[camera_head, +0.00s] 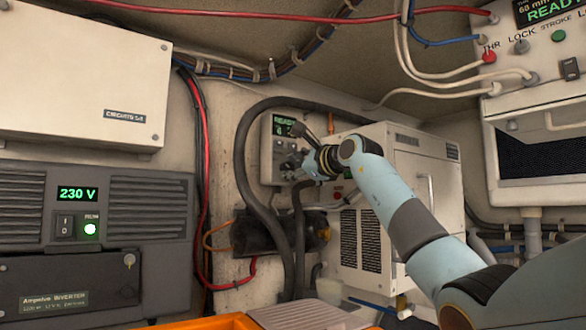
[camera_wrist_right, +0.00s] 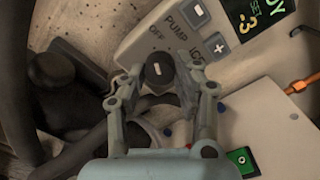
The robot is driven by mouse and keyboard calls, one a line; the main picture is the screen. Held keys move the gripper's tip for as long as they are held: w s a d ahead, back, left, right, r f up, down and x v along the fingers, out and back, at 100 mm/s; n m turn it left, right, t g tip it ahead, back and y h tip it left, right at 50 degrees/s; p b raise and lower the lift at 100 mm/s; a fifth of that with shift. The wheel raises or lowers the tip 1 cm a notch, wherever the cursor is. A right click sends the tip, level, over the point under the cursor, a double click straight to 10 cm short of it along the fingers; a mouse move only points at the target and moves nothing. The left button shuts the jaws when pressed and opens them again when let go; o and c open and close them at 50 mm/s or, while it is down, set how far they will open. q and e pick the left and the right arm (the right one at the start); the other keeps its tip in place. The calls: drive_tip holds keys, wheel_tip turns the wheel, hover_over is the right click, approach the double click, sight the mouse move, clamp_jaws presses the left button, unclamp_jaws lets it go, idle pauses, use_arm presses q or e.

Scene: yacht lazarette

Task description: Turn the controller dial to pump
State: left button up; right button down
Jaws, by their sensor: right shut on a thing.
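The controller (camera_head: 266,150) is a pale box on the back wall with a lit green display. In the right wrist view the controller (camera_wrist_right: 140,45) shows the labels PUMP, OFF and ICE, with minus and plus buttons. The dark round dial (camera_wrist_right: 157,70) has a short pale mark; which label it points to I cannot tell. My right gripper (camera_wrist_right: 160,78) is shut on the dial, one finger on each side. In the head view my right gripper (camera_head: 293,160) covers the lower part of the controller and hides the dial. My left gripper is not in view.
A white cabinet (camera_head: 405,160) with a vent stands right of the controller. Thick black hoses (camera_head: 242,165) loop on its left. An inverter (camera_head: 150,215) reading 230 V is at left. A second panel (camera_head: 540,50) is at upper right. An orange edge (camera_head: 215,322) shows at the bottom.

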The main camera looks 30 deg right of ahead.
drive_tip(key=m, duration=0.4)
drive_tip(key=shift+p, duration=0.35)
drive_tip(key=shift+m+p, duration=0.3)
drive_tip(key=shift+m, duration=1.7)
drive_tip(key=shift+f, duration=0.1)
drive_tip(key=c, duration=1)
unclamp_jaws()
drive_tip(key=shift+o, duration=0.2)
drive_tip(key=s+d, duration=0.1)
drive_tip(key=s, duration=1.1)
drive_tip(key=shift+d, duration=0.3)
